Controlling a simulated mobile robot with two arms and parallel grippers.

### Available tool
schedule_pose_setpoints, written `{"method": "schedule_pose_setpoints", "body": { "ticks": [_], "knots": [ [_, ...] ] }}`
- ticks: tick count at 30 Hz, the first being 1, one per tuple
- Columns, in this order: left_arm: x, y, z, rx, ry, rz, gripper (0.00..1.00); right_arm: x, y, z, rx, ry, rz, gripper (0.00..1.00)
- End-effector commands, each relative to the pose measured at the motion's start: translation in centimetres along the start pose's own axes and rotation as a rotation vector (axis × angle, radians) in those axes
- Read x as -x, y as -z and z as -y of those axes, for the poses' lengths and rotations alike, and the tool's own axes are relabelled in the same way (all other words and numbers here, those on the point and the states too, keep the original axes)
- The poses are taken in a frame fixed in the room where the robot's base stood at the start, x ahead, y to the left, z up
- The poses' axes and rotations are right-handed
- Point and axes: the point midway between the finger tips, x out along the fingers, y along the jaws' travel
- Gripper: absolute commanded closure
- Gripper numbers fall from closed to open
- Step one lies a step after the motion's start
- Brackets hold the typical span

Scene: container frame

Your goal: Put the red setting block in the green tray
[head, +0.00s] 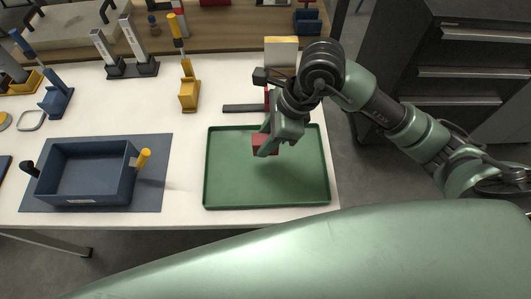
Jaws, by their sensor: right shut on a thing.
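The red setting block (261,142) is held in my right gripper (266,147), which is shut on it. The block is over the back part of the green tray (225,190); I cannot tell whether it touches the tray floor. The gripper fingers cover part of the block. The tray lies flat on the white table and its floor looks otherwise empty. My left gripper is not in view.
A blue bin (85,186) with a black and a yellow handle stands on a dark mat (160,158) to the left. A yellow stand (189,94) and a dark stand (133,69) are behind. Dark drawers (470,75) stand at the right.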

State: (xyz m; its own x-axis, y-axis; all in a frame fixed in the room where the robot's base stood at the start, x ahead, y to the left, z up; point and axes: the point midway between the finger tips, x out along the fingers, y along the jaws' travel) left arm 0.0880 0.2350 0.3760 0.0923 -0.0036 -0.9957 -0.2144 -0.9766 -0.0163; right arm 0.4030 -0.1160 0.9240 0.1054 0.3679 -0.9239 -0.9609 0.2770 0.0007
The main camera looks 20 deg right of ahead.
Motion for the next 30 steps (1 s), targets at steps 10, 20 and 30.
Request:
{"method": "schedule_pose_setpoints", "body": {
  "ticks": [10,20,30],
  "knots": [
    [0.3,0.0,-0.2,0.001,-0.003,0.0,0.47,-3.4,1.4,0.0,-0.001,-0.001,0.001,1.0],
    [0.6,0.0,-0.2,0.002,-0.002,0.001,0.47,-6.9,2.8,0.0,0.002,0.001,0.001,1.0],
    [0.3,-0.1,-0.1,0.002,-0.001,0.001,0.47,-7.1,2.9,0.0,0.001,0.001,0.0,0.58]
  ]
}}
